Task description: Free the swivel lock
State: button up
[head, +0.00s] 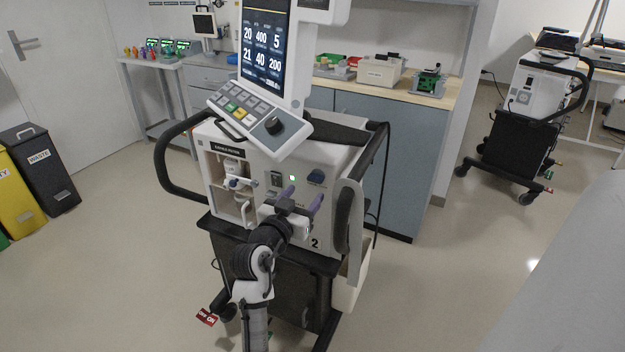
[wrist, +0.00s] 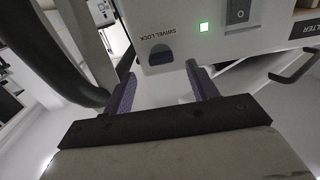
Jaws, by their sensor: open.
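My gripper (head: 302,197) is in front of the panel, just below the knob in the head view. Its two purple-padded fingers are spread with nothing between them. In the wrist view the knob appears ahead of the gap of my gripper (wrist: 161,74), apart from both fingers.
A lit green lamp (head: 292,178) and a rocker switch (head: 275,181) are left of the knob. A black handle (head: 170,165) curves out at the ventilator's left. A screen (head: 265,42) stands above.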

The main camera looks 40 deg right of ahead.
aim_at(316, 178)
jog(key=p+x, duration=0.1)
jog(key=x, duration=0.5)
jog(key=shift+w, duration=0.1)
jog(key=shift+c, duration=0.2)
jog(key=c, duration=0.9)
